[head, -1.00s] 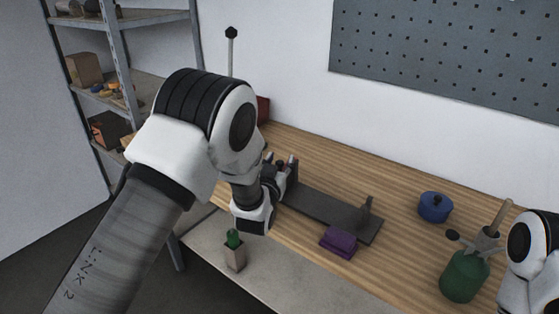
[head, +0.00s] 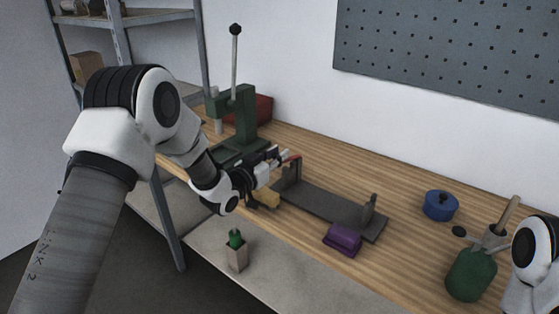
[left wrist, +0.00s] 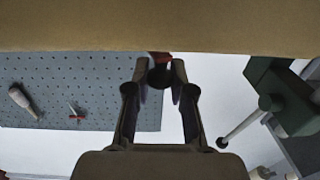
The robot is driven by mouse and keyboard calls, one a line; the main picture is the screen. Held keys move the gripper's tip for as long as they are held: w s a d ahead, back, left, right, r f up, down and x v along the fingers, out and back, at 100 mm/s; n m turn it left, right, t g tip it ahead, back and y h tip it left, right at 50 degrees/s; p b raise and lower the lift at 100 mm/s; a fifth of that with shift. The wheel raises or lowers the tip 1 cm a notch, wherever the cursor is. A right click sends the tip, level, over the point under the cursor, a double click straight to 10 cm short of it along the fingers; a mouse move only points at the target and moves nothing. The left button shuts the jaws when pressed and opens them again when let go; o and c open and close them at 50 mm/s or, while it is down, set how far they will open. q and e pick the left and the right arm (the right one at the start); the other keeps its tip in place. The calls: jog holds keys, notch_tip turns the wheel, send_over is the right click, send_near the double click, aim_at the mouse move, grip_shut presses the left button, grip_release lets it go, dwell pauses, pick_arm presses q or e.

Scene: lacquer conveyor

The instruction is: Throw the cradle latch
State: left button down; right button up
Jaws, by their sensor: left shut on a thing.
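The cradle (head: 325,204) is a long dark grey base with an upright at each end, lying on the wooden bench. My left gripper (head: 284,160) is at its left upright, reaching in from the left. A small red-tipped part, seemingly the latch (head: 294,158), shows at the fingertips. In the left wrist view, my left gripper (left wrist: 161,72) has its fingertips closed around a dark rounded piece, with red (left wrist: 159,57) showing at it. The fingers hide most of the latch. My right gripper is out of view.
A green press (head: 236,112) with a tall lever stands behind my left gripper. A tan block (head: 265,197) is just below the gripper. A purple block (head: 342,238) lies before the cradle. A blue lidded pot (head: 439,205) and a green container (head: 470,274) stand to the right.

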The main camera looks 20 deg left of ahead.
pick_arm(q)
jog(key=shift+h, duration=0.3)
jog(key=c, duration=1)
grip_release()
jog(key=shift+w, duration=0.1)
jog(key=shift+c, duration=0.2)
jog(key=v, duration=1.2)
jog(key=shift+r, duration=0.1)
